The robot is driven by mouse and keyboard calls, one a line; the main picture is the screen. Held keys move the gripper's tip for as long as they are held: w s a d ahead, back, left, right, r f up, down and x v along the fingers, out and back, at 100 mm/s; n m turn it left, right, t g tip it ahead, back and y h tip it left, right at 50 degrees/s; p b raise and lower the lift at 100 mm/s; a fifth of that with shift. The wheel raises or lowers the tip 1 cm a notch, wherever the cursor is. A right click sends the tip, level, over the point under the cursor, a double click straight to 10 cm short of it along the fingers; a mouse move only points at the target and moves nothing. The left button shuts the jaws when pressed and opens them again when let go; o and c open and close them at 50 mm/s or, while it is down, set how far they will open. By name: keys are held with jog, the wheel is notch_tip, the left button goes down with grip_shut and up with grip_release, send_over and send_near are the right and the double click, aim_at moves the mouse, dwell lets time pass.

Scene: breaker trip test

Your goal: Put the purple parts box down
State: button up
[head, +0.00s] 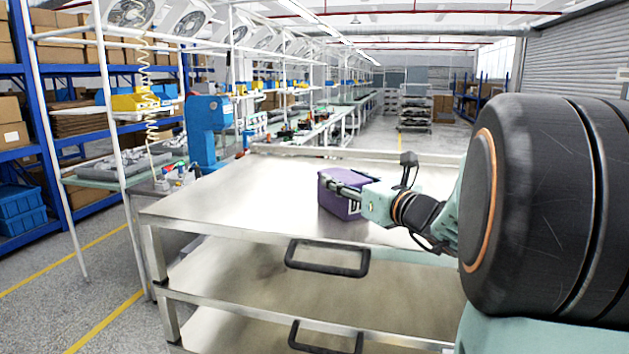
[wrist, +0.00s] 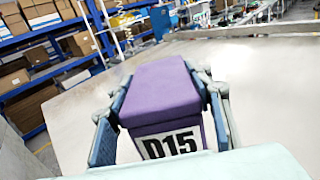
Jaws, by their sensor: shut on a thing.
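The purple parts box (head: 338,207) is at the steel cart's top shelf (head: 235,200), toward its right side. My gripper (head: 345,183) reaches in from the right and is shut on the box. In the wrist view the box (wrist: 162,90) sits between the two fingers of my gripper (wrist: 160,108), with a white D15 label on its near face. The box looks upright. Its underside is hidden, so I cannot tell for sure whether it touches the shelf or is just above it.
The top shelf is bare to the left of the box. A black handle (head: 327,259) is on the cart's front edge. A workbench with a blue machine (head: 207,130) stands behind left. Blue racks (head: 20,150) with boxes line the left.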

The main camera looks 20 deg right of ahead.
jog(key=o, duration=1.4)
jog(key=shift+o, duration=0.2)
